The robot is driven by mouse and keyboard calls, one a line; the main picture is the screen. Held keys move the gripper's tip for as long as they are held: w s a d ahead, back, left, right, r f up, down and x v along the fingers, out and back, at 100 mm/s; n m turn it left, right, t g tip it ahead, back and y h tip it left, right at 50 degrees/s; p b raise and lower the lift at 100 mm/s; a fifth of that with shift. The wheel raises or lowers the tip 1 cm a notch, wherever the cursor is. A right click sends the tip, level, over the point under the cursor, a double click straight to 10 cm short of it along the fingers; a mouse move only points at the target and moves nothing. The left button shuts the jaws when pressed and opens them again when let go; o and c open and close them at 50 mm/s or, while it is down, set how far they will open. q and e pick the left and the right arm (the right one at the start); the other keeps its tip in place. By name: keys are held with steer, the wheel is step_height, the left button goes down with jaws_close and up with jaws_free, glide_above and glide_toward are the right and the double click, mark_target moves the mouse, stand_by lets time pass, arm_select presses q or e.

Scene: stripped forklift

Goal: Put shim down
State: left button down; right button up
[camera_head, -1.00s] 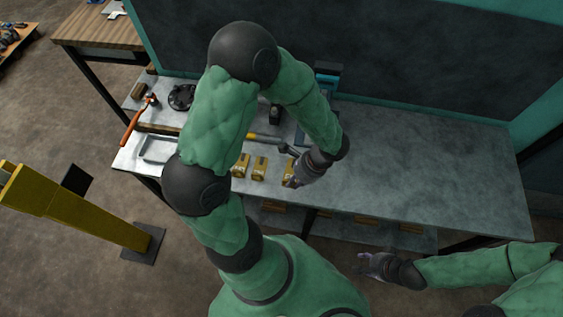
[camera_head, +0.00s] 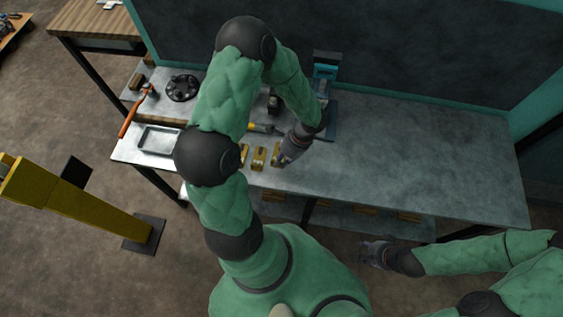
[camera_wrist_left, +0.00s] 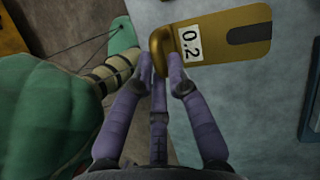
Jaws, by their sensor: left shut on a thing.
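The shim (camera_wrist_left: 222,40) is a brass plate with a rounded knob at one end, a white label reading 0.2 and a dark patch. In the wrist view my left gripper (camera_wrist_left: 164,62) is shut on its knob end. In the head view this shim (camera_head: 277,152) is at the front of the bench, partly hidden by my left gripper (camera_head: 284,160). I cannot tell whether it touches the bench top. My right gripper (camera_head: 374,254) is off the bench's front edge, too small and dark to read.
Two similar brass shims (camera_head: 259,157) stand in a row just left of the held one, on the grey bench (camera_head: 420,160). The bench's right half is clear.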

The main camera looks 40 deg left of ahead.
mark_target(283, 161)
arm_select(q)
steer(key=shift+w+a+f, duration=0.35)
steer(key=shift+f, duration=0.2)
steer(key=shift+w+a+f, duration=0.3)
steer(key=shift+f, duration=0.25)
step_height(283, 161, down, 3)
steer(key=shift+w+a+f+b, duration=0.15)
steer(key=shift+f+b, duration=0.05)
steer(key=shift+b, duration=0.15)
steer(key=c, duration=1.6)
jaws_free()
steer(key=shift+f, duration=0.15)
steer(key=o, duration=0.4)
